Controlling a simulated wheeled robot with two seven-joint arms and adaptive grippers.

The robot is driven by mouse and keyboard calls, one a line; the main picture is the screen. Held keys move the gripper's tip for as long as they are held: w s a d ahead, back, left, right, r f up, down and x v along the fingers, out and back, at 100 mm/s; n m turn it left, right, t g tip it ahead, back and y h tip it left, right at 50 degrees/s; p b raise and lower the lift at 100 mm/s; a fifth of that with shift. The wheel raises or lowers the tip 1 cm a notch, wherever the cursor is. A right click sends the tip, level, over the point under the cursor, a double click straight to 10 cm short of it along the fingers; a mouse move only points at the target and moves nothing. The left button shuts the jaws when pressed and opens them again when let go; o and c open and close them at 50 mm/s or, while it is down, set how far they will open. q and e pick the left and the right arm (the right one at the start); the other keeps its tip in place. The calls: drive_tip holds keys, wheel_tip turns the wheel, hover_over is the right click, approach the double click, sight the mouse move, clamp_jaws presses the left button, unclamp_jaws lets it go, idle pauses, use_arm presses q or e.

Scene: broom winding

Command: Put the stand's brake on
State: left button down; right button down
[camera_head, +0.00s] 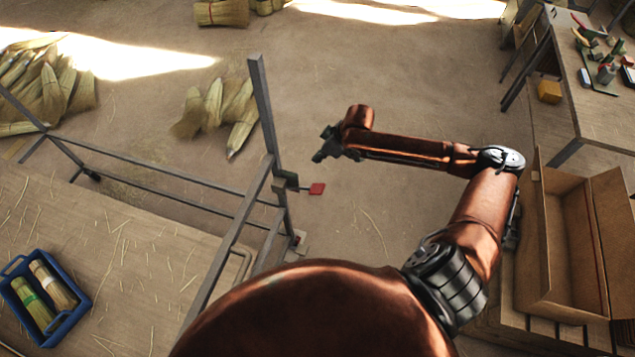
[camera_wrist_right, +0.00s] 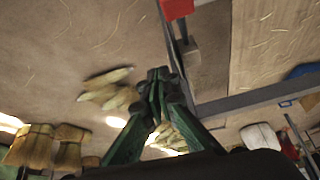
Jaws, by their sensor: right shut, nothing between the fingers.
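The stand is a dark grey metal frame with an upright post (camera_head: 263,105) and long rails, left of centre in the head view. A short lever with a red tab (camera_head: 317,188) sticks out to the right from the post, most likely the brake. The red tab also shows at the top of the right wrist view (camera_wrist_right: 177,9). My right gripper (camera_head: 322,152) is shut and empty, beyond the red tab and apart from it. In the right wrist view its fingertips (camera_wrist_right: 159,74) meet left of the stand's bar (camera_wrist_right: 250,100). My left gripper is out of view.
A blue crate (camera_head: 78,318) with broom heads stands at lower left. Straw bundles (camera_head: 213,110) lie on the floor behind the stand. A workbench (camera_head: 600,115) with tools and an open wooden box (camera_head: 565,245) are at right. The floor around my right gripper is clear.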

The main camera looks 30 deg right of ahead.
drive_tip(key=s+a+r+n+g, duration=0.1)
drive_tip(key=s+a+r, duration=0.1)
drive_tip(key=s+r, duration=0.2)
drive_tip(key=shift+s, duration=0.85)
hover_over(313, 188)
wheel_tip(313, 188, down, 8)
drive_tip(key=shift+s+f, duration=0.15)
drive_tip(key=shift+f, duration=0.1)
drive_tip(key=f, duration=0.3)
drive_tip(key=shift+s+d+f, duration=0.2)
drive_tip(key=shift+s+d, duration=0.05)
drive_tip(key=shift+s, duration=0.05)
drive_tip(key=shift+s+d+f, duration=0.15)
drive_tip(key=shift+s+f, duration=0.05)
drive_tip(key=shift+f, duration=0.35)
